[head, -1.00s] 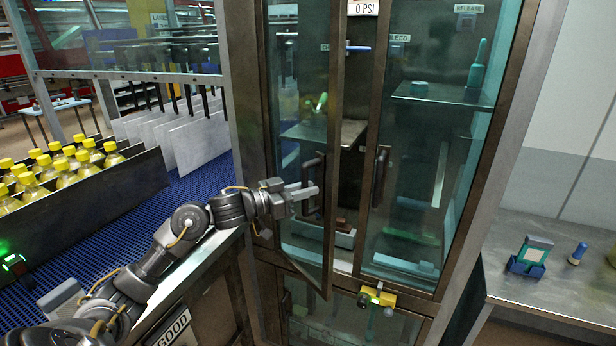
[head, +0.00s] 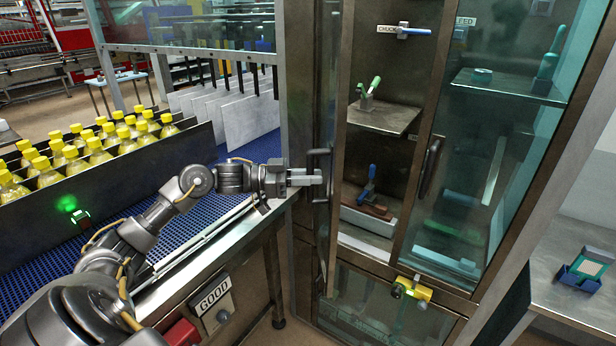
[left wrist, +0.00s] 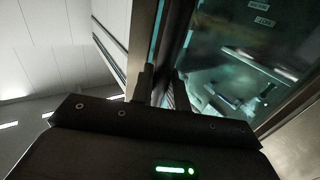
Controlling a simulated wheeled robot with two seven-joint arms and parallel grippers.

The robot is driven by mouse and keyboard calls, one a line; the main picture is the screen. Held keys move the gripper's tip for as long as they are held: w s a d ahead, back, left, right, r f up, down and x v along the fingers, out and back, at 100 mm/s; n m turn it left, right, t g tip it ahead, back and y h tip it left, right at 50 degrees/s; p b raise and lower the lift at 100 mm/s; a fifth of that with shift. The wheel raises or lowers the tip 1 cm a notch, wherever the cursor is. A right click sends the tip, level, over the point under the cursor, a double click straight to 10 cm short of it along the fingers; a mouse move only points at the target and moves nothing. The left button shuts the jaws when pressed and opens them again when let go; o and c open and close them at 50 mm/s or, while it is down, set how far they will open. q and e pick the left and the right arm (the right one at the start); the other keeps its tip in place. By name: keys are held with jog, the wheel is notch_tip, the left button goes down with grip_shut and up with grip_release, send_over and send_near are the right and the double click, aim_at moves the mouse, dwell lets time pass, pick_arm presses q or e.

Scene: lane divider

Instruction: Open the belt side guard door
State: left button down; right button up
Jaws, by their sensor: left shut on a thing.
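The belt side guard door (head: 329,115) is the cabinet's left framed glass door. It stands swung well open toward the belt and shows almost edge-on in the head view. Its bar handle (head: 320,153) is on the door's face. My left gripper (head: 312,178) is shut on that handle, its arm reaching in over the belt from the left. In the left wrist view the fingers (left wrist: 164,88) close at the door's dark edge, and the handle is largely hidden. The right-hand door (head: 480,150) is closed, with its own handle (head: 429,168). My right gripper is not in view.
The open bay shows a shelf (head: 385,118) with a green-handled tool and a blue-handled tool (head: 367,185) lower down. A yellow latch (head: 411,290) sits on the frame below. Yellow-capped bottles (head: 95,150) stand along the blue belt (head: 235,160). A side table (head: 545,265) is at right.

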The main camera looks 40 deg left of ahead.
pick_arm(q)
jog(key=c, duration=1.5)
grip_release()
jog(key=shift+o, duration=0.2)
jog(key=shift+a, duration=0.1)
jog(key=b+v, duration=0.5)
jog(key=v, duration=0.5)
jog(key=shift+s+a, duration=0.25)
jog(key=shift+a, duration=0.05)
jog(key=shift+d, duration=0.1)
